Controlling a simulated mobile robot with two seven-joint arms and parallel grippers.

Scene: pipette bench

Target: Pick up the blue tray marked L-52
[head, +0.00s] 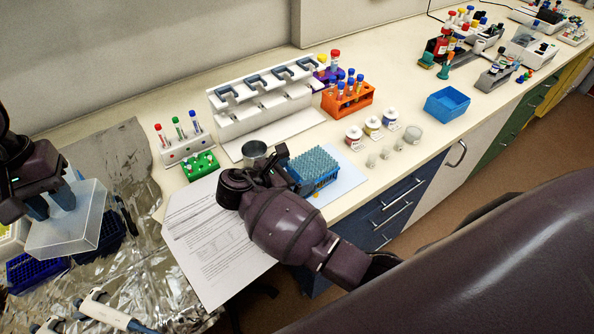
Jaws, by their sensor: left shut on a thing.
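My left gripper (52,204) is at the far left, shut on a clear, frosted plastic box or lid (68,235) held above the foil-covered bench part. My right gripper (284,178) is at the left side of a blue tray filled with pale blue pipette tips (318,184). Its fingers are partly hidden by my wrist, so I cannot tell whether they are open or touch the tray. An empty blue tray (446,104) stands farther right. Dark blue racks (28,274) lie below the lid. No L-52 mark is readable on any of them.
A printed sheet (215,245) lies left of my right arm. Pipettes (115,312) lie on the foil (160,285).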

